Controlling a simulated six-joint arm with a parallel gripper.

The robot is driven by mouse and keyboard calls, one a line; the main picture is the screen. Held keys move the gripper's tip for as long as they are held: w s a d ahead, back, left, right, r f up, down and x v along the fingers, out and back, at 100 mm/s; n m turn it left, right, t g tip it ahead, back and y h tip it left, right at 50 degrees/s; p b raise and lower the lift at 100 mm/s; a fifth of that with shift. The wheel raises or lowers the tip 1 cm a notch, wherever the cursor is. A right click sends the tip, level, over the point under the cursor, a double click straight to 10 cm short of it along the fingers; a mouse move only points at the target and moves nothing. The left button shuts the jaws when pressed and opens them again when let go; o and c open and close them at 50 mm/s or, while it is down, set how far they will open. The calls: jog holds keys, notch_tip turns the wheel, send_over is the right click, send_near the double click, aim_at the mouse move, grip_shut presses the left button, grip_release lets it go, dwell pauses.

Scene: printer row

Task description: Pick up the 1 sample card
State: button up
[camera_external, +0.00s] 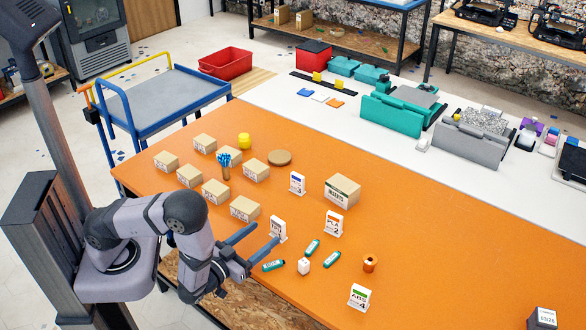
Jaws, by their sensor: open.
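A small white upright card (279,225) stands on the orange table, its lower part hidden by my gripper finger, so I cannot read its number. By the other numbers it appears to be the 1 sample card.
Teal sticks (312,247) and a white cube (303,266) lie just right of my gripper. An orange spool (369,264) stands beyond them. Several cardboard boxes (244,208) are behind, with a larger box (342,190) at the right. The table's right side is mostly clear.

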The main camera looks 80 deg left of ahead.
aim_at(276, 225)
jog(key=shift+p+x, duration=1.2)
jog(key=shift+x, duration=1.85)
jog(key=shift+w+a+r, duration=0.1)
jog(key=shift+w+a, duration=0.1)
jog(key=shift+w, duration=0.35)
jog(key=shift+c, duration=0.2)
jog(key=c, duration=1.1)
jog(key=shift+r, duration=0.1)
jog(key=shift+r, duration=4.9)
